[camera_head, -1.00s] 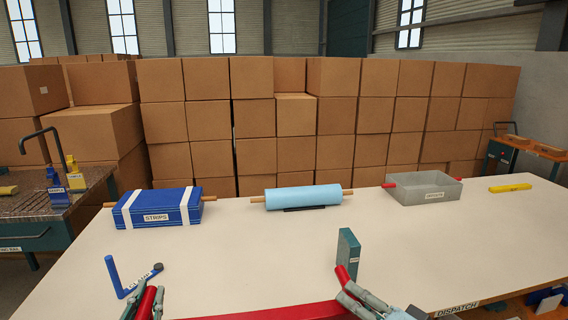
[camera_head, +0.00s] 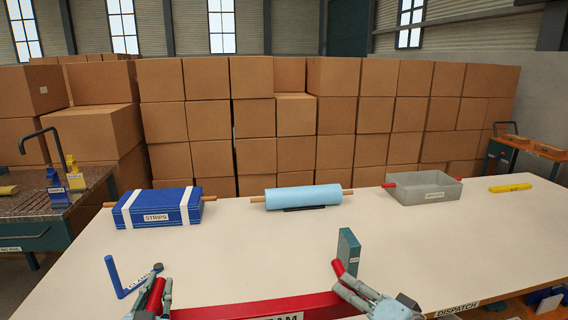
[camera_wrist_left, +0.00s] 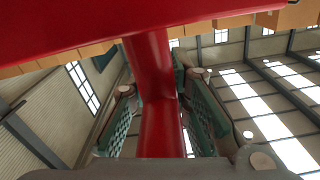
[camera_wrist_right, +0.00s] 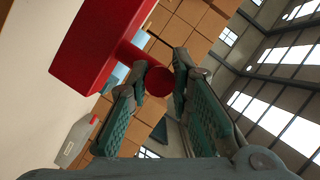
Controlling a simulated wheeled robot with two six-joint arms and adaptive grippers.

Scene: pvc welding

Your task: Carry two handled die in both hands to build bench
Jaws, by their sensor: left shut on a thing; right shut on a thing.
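The red handled die (camera_head: 230,306) is at the bottom of the head view, with part of a white label ending in "AM" showing. Its lower part is cut off by the picture edge. My left gripper (camera_head: 157,292) is shut on its left red handle, which also runs between the finger pads in the left wrist view (camera_wrist_left: 156,95). My right gripper (camera_head: 345,281) is shut on the right handle, whose round end shows between the pads in the right wrist view (camera_wrist_right: 159,81). The die is held between both hands, at the near side of a pale table (camera_head: 250,255).
On the table stand a blue STRIPS case (camera_head: 180,207), a light blue roll (camera_head: 303,197), a grey tray (camera_head: 425,190), a yellow piece (camera_head: 510,188), an upright teal block (camera_head: 348,251) and a blue angled tool (camera_head: 117,278). A sink bench (camera_head: 60,205) is at left. Stacked cartons fill the back.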

